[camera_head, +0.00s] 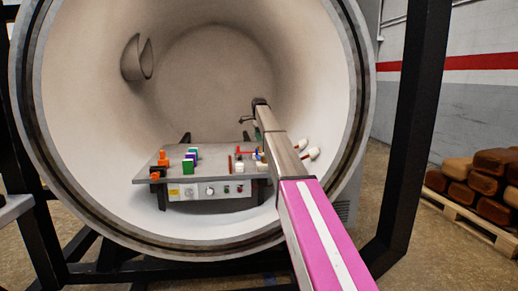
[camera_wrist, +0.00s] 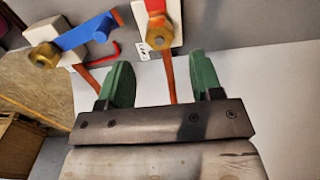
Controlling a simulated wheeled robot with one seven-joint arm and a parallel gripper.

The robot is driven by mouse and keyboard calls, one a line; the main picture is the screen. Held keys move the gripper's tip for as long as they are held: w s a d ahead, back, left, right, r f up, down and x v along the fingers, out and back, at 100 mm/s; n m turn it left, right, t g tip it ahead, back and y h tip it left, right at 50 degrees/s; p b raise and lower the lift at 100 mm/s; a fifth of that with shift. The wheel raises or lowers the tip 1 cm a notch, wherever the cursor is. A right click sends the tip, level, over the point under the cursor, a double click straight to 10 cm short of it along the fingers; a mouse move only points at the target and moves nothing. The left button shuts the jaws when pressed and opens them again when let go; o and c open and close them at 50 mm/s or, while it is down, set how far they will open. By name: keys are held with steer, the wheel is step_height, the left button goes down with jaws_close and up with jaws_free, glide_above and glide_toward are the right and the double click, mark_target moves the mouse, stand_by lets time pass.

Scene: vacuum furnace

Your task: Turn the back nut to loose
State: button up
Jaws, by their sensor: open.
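Two brass-coloured nuts show in the wrist view: one on a white block at the upper left (camera_wrist: 44,55), beside a blue lever (camera_wrist: 88,34), and one on a white block at top centre (camera_wrist: 158,33), with a red lever above it. I cannot tell for sure which is the back nut. My gripper (camera_wrist: 160,62) is open, its two green fingers spread apart below the centre nut. It appears empty, with a thin red-brown rod (camera_wrist: 168,76) showing between the fingers. In the head view my gripper is small and partly hidden at the arm's far end, above the worktable (camera_head: 145,184).
The worktable stands inside a large round furnace chamber (camera_head: 90,130). Orange blocks (camera_head: 155,173) and green blocks (camera_head: 187,167) stand on its left side. White cylindrical pieces (camera_head: 312,153) stick out at the right. A pallet (camera_head: 470,215) of brown loads lies outside, right.

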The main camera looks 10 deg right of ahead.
mark_target(259, 147)
step_height(259, 147, down, 6)
steer(key=shift+f, duration=0.25)
steer(key=c, duration=0.9)
